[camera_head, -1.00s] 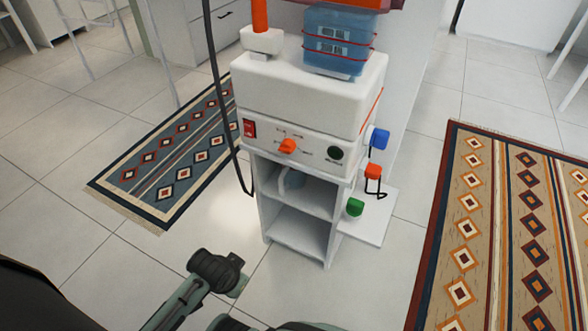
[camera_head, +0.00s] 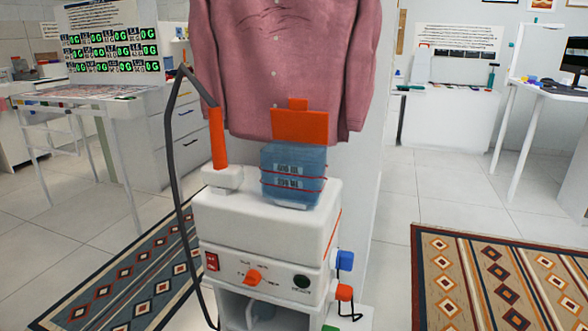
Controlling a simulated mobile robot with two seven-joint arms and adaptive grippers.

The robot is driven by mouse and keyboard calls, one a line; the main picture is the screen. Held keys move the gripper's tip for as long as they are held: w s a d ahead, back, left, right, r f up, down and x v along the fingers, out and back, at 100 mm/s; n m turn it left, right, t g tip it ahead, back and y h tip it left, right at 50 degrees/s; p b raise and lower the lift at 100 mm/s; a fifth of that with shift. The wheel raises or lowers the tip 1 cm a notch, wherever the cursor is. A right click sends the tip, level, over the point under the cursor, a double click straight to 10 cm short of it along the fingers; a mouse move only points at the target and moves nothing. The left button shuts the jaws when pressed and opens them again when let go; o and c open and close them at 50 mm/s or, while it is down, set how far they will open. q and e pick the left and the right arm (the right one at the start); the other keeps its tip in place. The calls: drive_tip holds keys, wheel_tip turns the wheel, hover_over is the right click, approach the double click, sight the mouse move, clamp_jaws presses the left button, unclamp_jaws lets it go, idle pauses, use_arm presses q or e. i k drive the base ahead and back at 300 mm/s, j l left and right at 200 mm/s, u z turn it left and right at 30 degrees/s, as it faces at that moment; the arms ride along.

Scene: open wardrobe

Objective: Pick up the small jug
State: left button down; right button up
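A pale, rounded object that may be the small jug (camera_head: 262,314) shows in part inside the open shelf under the white machine (camera_head: 262,226). The bottom edge of the picture cuts it off, so I cannot tell its full shape. A translucent blue container (camera_head: 290,175) with red bands and an orange part above it stands on top of the machine. Neither of my grippers is in view.
A pink shirt (camera_head: 285,65) hangs behind the machine. A dark hose (camera_head: 182,190) runs down its left side. Blue (camera_head: 345,261) and orange (camera_head: 344,292) knobs stick out at the right. Patterned rugs (camera_head: 495,285) lie either side. Tiled floor is open at the right.

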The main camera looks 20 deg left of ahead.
sight(260, 311)
drive_tip(key=u, duration=0.25)
drive_tip(key=i+l+u, duration=0.25)
drive_tip(key=u, duration=0.2)
drive_tip(key=i+l+u, duration=0.1)
drive_tip(key=l+u, duration=0.35)
